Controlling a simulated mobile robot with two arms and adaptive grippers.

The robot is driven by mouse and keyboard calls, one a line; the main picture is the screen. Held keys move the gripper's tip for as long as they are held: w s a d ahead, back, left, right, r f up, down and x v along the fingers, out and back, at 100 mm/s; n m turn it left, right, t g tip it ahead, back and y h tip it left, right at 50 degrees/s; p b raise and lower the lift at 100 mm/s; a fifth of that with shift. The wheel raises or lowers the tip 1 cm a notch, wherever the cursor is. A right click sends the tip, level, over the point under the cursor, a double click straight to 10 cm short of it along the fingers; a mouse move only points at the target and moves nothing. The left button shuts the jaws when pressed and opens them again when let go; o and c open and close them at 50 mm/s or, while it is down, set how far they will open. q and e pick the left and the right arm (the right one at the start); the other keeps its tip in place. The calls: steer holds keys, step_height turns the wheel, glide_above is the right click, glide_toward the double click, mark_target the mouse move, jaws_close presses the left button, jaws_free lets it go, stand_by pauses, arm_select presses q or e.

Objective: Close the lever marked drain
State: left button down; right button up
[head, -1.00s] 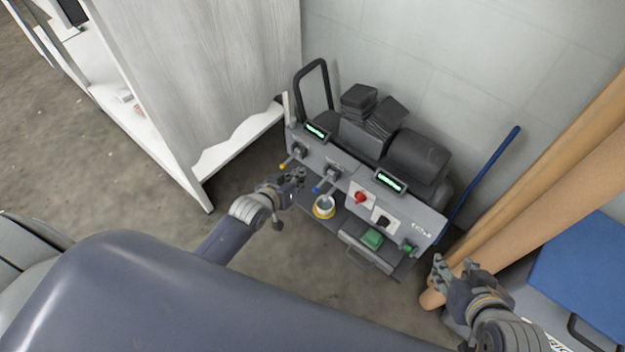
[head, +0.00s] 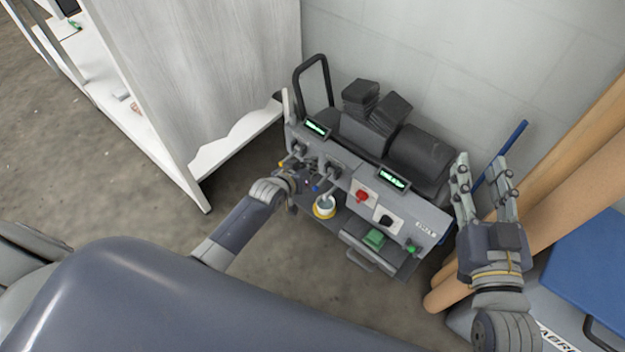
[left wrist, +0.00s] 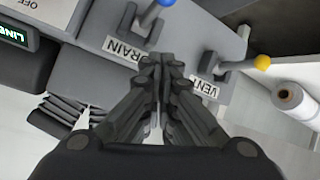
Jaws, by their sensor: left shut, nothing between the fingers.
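The drain lever (left wrist: 150,12) has a blue tip and a grey shaft at the top of the left wrist view, beside the DRAIN label (left wrist: 125,48). Its blue tip (head: 316,188) shows in the head view just beside my left gripper. The vent lever (left wrist: 240,66), yellow-tipped, lies to the right in the left wrist view; its yellow tip (head: 282,164) is left of the gripper in the head view. My left gripper (left wrist: 165,66) is shut and empty, its fingertips between the two levers. I cannot tell whether they touch anything. My right gripper (head: 483,162) is open and empty, right of the press.
The grey press panel (head: 345,181) carries a red knob (head: 362,196), a black knob (head: 386,220) and two green displays. A cup (head: 324,203) stands below the levers. A white cabinet (head: 215,90) is left; tan rolls (head: 560,190) are right.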

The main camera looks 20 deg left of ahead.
mark_target(324, 179)
arm_select(q)
steer(key=shift+s+d+f+b, duration=0.25)
steer(key=shift+s+f+b, duration=0.2)
steer(key=shift+f, duration=0.35)
steer(key=shift+s+d+f+b, duration=0.25)
steer(key=shift+s+f+b, duration=0.15)
steer(key=shift+f, duration=0.4)
arm_select(e)
step_height(324, 179, up, 9)
steer(key=s+t+y, duration=0.1)
steer(key=s+t, duration=0.1)
steer(key=t, duration=0.3)
steer(key=shift+s+a+y, duration=0.15)
steer(key=shift+a+y, duration=0.2)
steer(key=shift+y, duration=0.05)
steer(key=shift+t, duration=0.3)
